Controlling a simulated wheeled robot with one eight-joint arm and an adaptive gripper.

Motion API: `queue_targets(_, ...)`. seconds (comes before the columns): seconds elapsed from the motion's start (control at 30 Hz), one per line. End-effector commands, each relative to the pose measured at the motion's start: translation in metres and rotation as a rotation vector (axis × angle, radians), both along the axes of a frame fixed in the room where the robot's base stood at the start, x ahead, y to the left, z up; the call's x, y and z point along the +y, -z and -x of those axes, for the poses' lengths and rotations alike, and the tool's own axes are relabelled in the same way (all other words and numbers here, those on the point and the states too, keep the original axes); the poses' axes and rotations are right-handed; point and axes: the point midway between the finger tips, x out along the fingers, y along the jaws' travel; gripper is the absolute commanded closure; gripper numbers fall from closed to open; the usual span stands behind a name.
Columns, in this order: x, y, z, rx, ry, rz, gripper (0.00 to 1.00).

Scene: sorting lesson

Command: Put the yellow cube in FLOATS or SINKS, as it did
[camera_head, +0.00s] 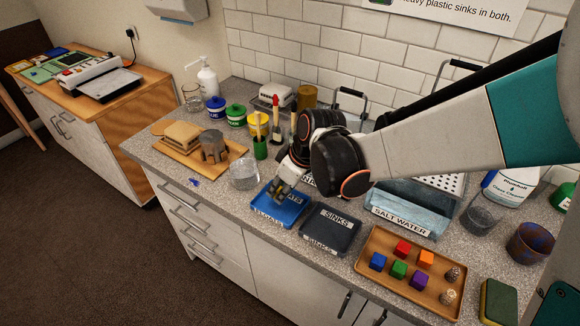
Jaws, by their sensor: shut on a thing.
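My gripper (282,190) points down, low over the blue FLOATS tray (290,217). It is shut on the yellow cube (284,187), of which only a little yellowish surface shows between the dark fingers. I cannot tell whether the cube touches the tray floor. The dark SINKS tray (326,233) stands just right of the FLOATS tray and looks empty. The SALT WATER tank (403,222) stands behind and right of the SINKS tray. My arm hides part of the counter and another labelled tank behind the gripper.
A clear beaker (244,175) stands close left of the FLOATS tray. A board (228,163) with sandwich and metal piece lies further left. A glass (481,217) stands right.

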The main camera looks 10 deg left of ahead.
Motion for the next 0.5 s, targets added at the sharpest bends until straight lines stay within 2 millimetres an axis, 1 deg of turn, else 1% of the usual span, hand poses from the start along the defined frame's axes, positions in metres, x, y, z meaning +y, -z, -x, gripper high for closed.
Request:
queue_targets(0.03,-0.001,0.012,0.001,0.0,0.0,0.0,0.94)
queue_targets(0.1,-0.002,0.022,0.002,0.001,-0.001,0.0,0.94)
queue_targets(0.2,-0.004,0.031,0.003,0.001,-0.004,0.0,0.94)
queue_targets(0.5,-0.004,0.03,0.003,0.0,-0.004,0.0,0.94)
